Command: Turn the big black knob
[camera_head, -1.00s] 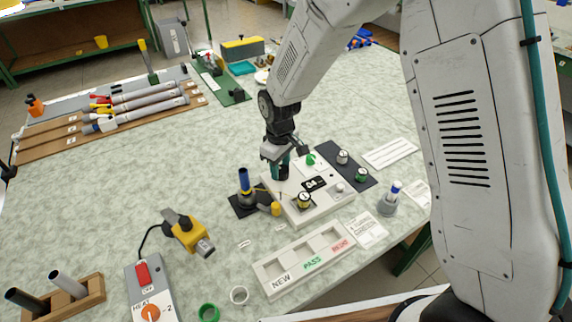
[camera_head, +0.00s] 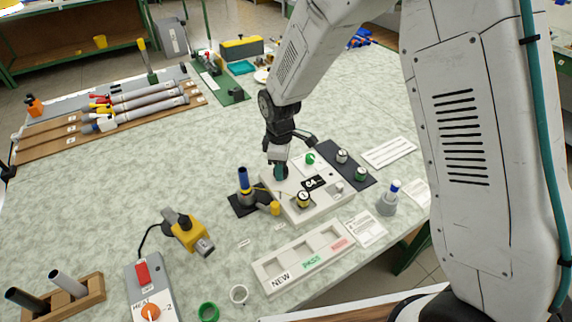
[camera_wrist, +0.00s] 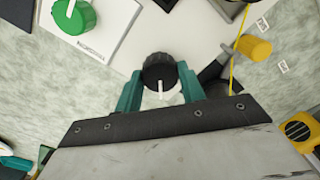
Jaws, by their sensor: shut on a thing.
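The big black knob (camera_wrist: 158,70) with a white pointer line sits on the white box (camera_head: 322,205). In the wrist view the pointer line points down the picture, towards my wrist. My gripper (camera_wrist: 160,84) has its two teal fingers on either side of the knob and is shut on it. In the head view my gripper (camera_head: 281,172) reaches down to the box's left back corner and hides the knob. A dark display (camera_head: 313,183) with light digits is on the box; its reading is too small to be sure of.
A black stand with a blue-topped rod (camera_head: 244,182) and a yellow cylinder (camera_head: 275,209) stand close at the left. A dark mat (camera_head: 346,165) with gauges lies behind right. A labelled tray (camera_head: 267,267) lies in front.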

